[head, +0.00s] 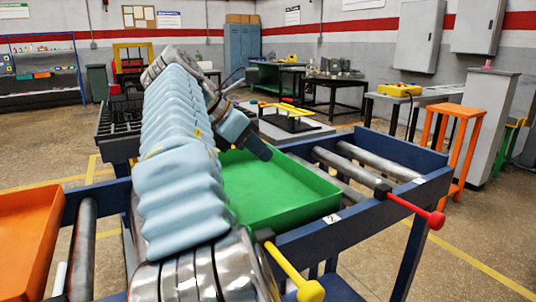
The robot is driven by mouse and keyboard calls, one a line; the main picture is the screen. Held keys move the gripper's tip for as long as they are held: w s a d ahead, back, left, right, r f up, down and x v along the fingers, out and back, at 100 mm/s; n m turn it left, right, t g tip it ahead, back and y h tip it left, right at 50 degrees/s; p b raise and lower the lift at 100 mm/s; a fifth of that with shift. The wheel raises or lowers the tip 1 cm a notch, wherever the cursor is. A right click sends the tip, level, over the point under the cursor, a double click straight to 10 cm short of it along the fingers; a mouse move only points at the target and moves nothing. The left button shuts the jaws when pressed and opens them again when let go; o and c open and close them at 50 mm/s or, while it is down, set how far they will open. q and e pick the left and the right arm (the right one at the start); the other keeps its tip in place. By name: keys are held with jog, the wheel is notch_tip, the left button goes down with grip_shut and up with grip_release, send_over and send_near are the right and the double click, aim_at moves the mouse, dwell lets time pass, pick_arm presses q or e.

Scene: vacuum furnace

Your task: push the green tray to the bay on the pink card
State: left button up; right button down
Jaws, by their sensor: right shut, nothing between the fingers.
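The green tray (285,205) lies on a blue-framed roller table (385,212), in the middle of the head view. My right arm, in a light blue sleeve, crosses in front of its left side and hides part of it. My right gripper (266,154) is shut and empty, pointing down at the tray's far part; I cannot tell whether it touches the tray. My left gripper is not in view. I cannot make out a pink card.
An orange tray (25,240) sits at the left. Bare rollers (348,172) lie right of the green tray. A red-knobbed lever (436,220) and a yellow-knobbed lever (310,291) stick out in front. An orange stool (462,140) and grey pillar (490,120) stand at the right.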

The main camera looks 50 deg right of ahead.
aim_at(311, 176)
jog(key=b+x, duration=0.2)
jog(key=x, duration=0.7)
jog(key=shift+a+f+b, duration=0.1)
jog(key=shift+f+b, duration=0.05)
jog(key=shift+b, duration=0.25)
jog(key=shift+s+d, duration=0.2)
jog(key=shift+d, duration=0.4)
jog(key=shift+s+d, duration=0.2)
jog(key=shift+d, duration=0.4)
jog(key=shift+s+d, duration=0.25)
jog(key=shift+d, duration=0.45)
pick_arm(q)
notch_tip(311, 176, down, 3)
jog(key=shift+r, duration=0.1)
pick_arm(e)
jog(key=shift+r, duration=0.2)
